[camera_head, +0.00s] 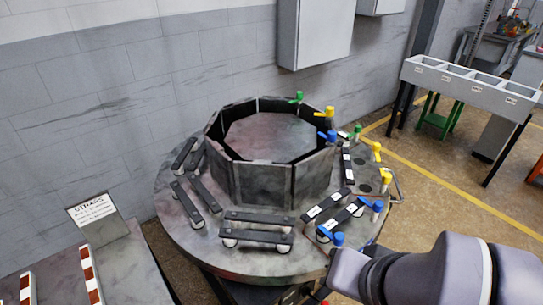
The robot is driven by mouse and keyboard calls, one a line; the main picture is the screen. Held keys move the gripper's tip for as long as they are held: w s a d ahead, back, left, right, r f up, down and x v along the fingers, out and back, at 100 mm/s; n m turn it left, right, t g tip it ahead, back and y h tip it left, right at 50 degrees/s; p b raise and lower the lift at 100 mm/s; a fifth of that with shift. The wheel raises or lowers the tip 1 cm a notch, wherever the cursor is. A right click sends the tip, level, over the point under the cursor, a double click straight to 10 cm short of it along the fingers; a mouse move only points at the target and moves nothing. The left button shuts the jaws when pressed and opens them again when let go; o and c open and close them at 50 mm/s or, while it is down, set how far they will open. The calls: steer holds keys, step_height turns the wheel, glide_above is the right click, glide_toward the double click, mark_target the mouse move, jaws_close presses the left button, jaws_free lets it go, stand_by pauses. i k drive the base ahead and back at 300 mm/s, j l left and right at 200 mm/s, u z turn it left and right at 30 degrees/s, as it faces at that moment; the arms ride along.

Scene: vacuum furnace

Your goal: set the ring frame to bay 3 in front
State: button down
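An octagonal dark-grey ring frame (262,186) stands upright on a round metal table (185,225). Its panels enclose an open middle. Dark bars on round feet lie around it, such as the front bar (258,236) and the left bar (187,203). Bars with white labels lie at the right, including one labelled bar (327,204). Green, yellow and blue handles stand at the ring's right, such as a yellow handle (327,112) and a blue handle (327,136). The labels are too small to read, so bay 3 cannot be identified. My arm reaches in at lower right; its gripper fingers do not show.
A bent handle (392,187) projects from the table's right edge. A sign reading STRAPS (94,208) stands on a bench at left with red-and-white strips (91,273). A grey divided trough (465,80) stands at back right. Floor with yellow lines is clear between.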

mark_target(232, 198)
steer(key=i+l, duration=0.95)
steer(key=l, duration=0.25)
